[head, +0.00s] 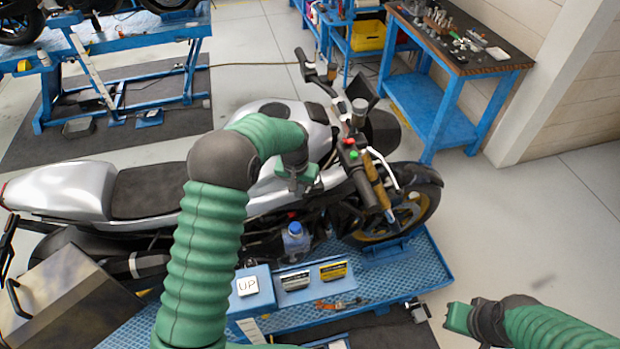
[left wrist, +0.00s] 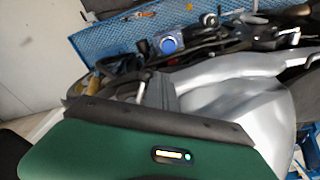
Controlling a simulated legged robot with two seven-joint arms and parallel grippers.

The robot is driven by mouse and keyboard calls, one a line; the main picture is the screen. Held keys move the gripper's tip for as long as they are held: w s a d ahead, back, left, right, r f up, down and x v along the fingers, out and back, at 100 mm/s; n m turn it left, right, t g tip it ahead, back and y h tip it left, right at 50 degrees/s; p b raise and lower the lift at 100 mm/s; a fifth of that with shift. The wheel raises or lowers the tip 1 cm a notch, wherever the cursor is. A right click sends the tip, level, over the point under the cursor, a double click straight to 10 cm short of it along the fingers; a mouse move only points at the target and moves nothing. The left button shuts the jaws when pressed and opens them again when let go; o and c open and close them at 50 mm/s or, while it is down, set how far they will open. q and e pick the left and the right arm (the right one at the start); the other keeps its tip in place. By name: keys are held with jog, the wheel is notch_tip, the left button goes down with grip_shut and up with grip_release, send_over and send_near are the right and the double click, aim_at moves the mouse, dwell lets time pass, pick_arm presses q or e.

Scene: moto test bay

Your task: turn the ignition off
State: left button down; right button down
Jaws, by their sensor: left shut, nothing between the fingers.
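A silver and black motorcycle (head: 65,190) stands on a blue lift, its front wheel to the right. Its handlebar carries a grip with a red and a green button (head: 352,152). I cannot make out the ignition switch or a key; the area between the bars is small and cluttered. My left gripper (head: 303,180) is shut and empty, over the side of the tank, left of the buttons and apart from them. In the left wrist view, the green gripper body covers the bottom, with the silver bodywork (left wrist: 225,90) behind it. My right gripper (head: 458,318) is low at the right, over the floor, away from the motorcycle.
The blue lift platform (head: 385,275) holds a bottle (head: 296,243), small boxes and tools near the motorcycle. A tool bench (head: 505,62) stands at the back right. A metal case (head: 70,295) is at the lower left. Floor right of the front wheel is clear.

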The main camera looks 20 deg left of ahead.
pick_arm(q)
jog(key=shift+d, duration=0.3)
jog(key=shift+s+d, duration=0.1)
jog(key=shift+d, duration=0.55)
jog(key=shift+d, duration=1.3)
jog(key=shift+a, duration=0.1)
